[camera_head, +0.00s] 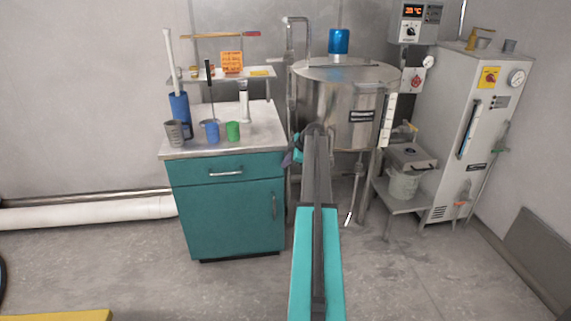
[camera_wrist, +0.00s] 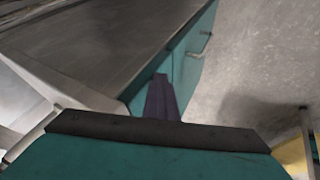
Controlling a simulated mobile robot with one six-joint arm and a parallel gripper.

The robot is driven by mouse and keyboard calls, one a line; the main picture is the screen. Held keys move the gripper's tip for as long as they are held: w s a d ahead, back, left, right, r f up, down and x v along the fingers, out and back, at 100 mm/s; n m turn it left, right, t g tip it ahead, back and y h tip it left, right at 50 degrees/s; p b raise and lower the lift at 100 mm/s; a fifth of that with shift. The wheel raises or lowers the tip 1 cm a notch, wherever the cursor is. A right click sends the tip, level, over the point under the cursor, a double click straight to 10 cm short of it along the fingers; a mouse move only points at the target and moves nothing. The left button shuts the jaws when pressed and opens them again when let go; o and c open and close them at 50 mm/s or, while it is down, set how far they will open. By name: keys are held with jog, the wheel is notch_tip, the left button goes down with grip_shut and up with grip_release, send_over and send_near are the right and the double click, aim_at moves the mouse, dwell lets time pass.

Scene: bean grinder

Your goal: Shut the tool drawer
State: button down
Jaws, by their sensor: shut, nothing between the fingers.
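The tool drawer (camera_head: 226,170) is the teal top front of the cabinet at the left of the head view, with a horizontal metal handle. Its front looks about flush with the cabinet, with no clear gap showing. My gripper (camera_head: 288,158) is at the cabinet's right front corner, partly hidden by my arm. In the wrist view, my gripper's dark purple fingers (camera_wrist: 162,98) are shut and empty. They lie close to the corner of the teal cabinet (camera_wrist: 190,60) under the worktop edge; I cannot tell whether they touch it.
The worktop (camera_head: 215,143) holds a metal jug (camera_head: 178,134), blue and green cups, and a tall blue container. A steel tank (camera_head: 335,105) stands right of the cabinet, close to my arm. The floor (camera_head: 235,285) in front of the cabinet is clear.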

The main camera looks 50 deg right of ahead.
jog(key=shift+w+d+r, duration=0.1)
jog(key=shift+w+r, duration=0.05)
jog(key=shift+w, duration=0.1)
jog(key=s+a+r, duration=0.3)
jog(key=s+r, duration=0.4)
jog(key=s, duration=0.2)
jog(key=shift+s+r+b, duration=0.3)
jog(key=shift+r+b, duration=0.05)
jog(key=shift+w, duration=0.1)
dwell(0.4)
